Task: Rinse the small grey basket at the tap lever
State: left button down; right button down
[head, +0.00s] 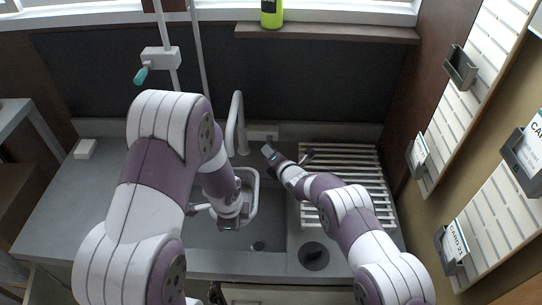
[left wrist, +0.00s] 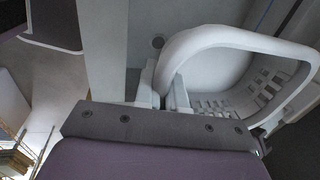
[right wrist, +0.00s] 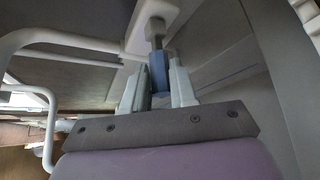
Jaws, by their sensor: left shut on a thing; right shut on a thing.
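The small grey basket (head: 252,208) is held in the sink, partly hidden by my left arm, close to the tap's spout (head: 238,108). In the left wrist view its pale rim (left wrist: 238,36) and slotted wall show. My left gripper (left wrist: 168,92) is shut on the rim. My right gripper (right wrist: 160,88) is shut on the blue tap lever (right wrist: 158,66), which hangs from a white block (right wrist: 150,28). In the head view the right gripper (head: 272,157) is right of the spout, by the back wall. I see no water running.
A green bottle (head: 271,14) stands on the back shelf (head: 330,33). Card holders hang on the right wall panels. The left counter (head: 75,205) is mostly clear.

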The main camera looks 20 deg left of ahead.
jog(key=shift+r, duration=0.1)
jog(key=c, duration=1)
grip_release()
jog(key=v, duration=1.2)
jog(key=shift+r, duration=0.25)
jog(key=shift+f, duration=0.1)
